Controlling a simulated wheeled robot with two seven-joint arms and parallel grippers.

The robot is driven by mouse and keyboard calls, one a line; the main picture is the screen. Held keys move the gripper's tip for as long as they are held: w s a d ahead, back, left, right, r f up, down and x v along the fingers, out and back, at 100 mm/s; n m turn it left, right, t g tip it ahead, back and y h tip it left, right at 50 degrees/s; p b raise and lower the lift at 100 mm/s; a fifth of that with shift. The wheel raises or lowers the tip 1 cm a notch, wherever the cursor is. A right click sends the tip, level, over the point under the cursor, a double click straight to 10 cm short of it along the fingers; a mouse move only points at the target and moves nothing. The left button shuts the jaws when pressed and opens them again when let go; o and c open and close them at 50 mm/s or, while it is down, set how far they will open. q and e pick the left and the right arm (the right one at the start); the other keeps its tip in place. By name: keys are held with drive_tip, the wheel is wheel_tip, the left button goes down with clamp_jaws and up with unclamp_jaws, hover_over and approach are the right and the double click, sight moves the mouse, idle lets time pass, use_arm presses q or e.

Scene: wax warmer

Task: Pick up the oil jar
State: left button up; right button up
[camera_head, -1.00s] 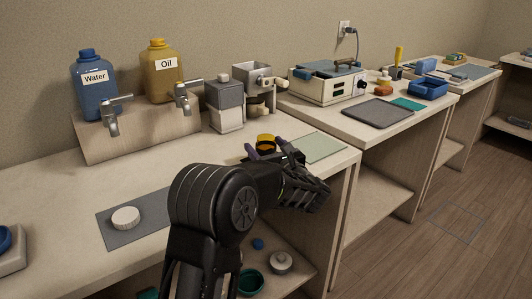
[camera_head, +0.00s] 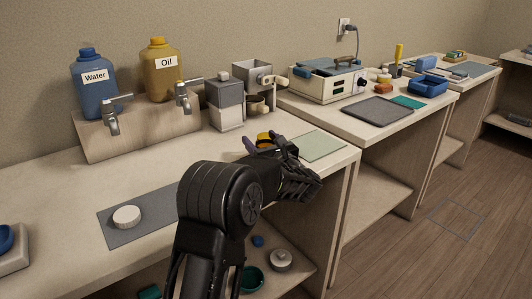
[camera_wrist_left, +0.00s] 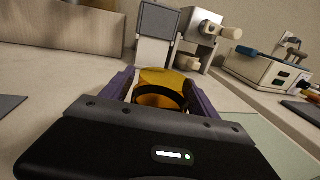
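A small yellow jar with a dark band (camera_head: 264,136) stands near the right end of the near counter; no label shows on it. In the left wrist view the jar (camera_wrist_left: 160,80) sits between the two purple fingers. My left gripper (camera_head: 266,143) reaches it from the front, one finger on each side. Whether the fingers press on the jar is not clear, and its lower part is hidden by the gripper. A large yellow bottle labelled "Oil" (camera_head: 162,82) stands on the tap stand at the back. My right gripper is not in view.
A blue "Water" bottle (camera_head: 93,92) stands beside the oil bottle, above two metal taps. A grey-and-white box (camera_head: 226,104) and a grinder-like device (camera_head: 252,76) stand behind the jar. A pale green mat (camera_head: 322,145) lies right of it. A grey mat (camera_head: 150,226) holds a white disc (camera_head: 127,215).

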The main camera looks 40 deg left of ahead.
use_arm(q)
drive_tip(key=c, duration=1.3)
drive_tip(key=shift+o, duration=0.2)
wheel_tip(320, 180, up, 10)
drive_tip(key=shift+f, duration=0.1)
